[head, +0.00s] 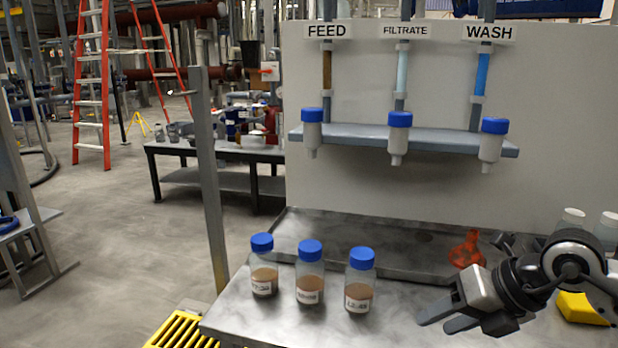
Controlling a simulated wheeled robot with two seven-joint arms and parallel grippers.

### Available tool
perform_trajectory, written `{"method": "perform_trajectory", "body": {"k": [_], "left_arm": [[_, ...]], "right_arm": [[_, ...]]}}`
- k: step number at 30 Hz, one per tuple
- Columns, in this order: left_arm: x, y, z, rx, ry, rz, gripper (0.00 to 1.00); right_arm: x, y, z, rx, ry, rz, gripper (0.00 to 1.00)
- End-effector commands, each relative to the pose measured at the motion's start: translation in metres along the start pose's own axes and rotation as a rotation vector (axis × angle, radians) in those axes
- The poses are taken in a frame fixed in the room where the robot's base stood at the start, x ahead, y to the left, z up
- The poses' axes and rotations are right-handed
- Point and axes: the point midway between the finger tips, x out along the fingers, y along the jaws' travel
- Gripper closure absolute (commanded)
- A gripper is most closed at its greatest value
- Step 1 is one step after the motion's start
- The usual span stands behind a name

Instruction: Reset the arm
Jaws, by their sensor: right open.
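My right gripper (450,317) reaches in from the right over the metal table (393,325). Its fingers are apart and point left, with nothing between them. Three bottles with blue caps and brownish contents stand upright on the table to its left: a left bottle (264,272), a middle bottle (310,280) and a right bottle (359,284). The right bottle is the closest to the gripper, with a clear gap between them. My left gripper is not in view.
A shallow tray (325,228) lies behind the bottles, with an orange-red object (467,249) near its right end. A yellow object (582,309) sits under my right arm. The shelf (350,136) holds three blue-capped containers under the FEED, FILTRATE and WASH tubes. A grey post (208,180) stands left.

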Motion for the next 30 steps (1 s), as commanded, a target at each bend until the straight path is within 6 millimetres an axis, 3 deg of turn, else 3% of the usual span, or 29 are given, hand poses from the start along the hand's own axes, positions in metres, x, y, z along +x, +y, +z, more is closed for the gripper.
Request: {"method": "perform_trajectory", "body": {"k": [3,6,8,10,13,15,18,21,25,30], "left_arm": [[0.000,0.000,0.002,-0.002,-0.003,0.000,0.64],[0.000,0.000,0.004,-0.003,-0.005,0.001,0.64],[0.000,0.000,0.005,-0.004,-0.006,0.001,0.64],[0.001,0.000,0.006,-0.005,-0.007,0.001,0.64],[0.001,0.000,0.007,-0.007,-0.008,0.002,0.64],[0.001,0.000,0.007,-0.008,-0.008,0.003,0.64],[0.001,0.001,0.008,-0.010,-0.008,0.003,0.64],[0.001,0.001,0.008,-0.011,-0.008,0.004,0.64],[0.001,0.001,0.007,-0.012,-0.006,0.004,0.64],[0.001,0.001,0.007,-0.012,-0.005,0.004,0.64]], "right_arm": [[0.031,0.051,-0.034,0.056,0.070,0.294,0.56],[0.042,0.111,-0.062,0.225,0.102,0.672,0.56],[0.038,0.137,-0.067,0.396,0.083,0.894,0.56],[0.033,0.146,-0.062,0.654,0.027,1.105,0.56],[0.039,0.120,-0.053,1.117,-0.098,1.280,0.56],[0.058,0.081,-0.060,1.485,-0.197,1.294,0.56],[0.094,0.026,-0.097,1.946,-0.300,1.182,0.56],[0.122,-0.007,-0.144,2.269,-0.343,1.018,0.56],[0.145,-0.026,-0.198,2.533,-0.346,0.828,0.56],[0.155,-0.032,-0.230,2.669,-0.330,0.708,0.56]]}}
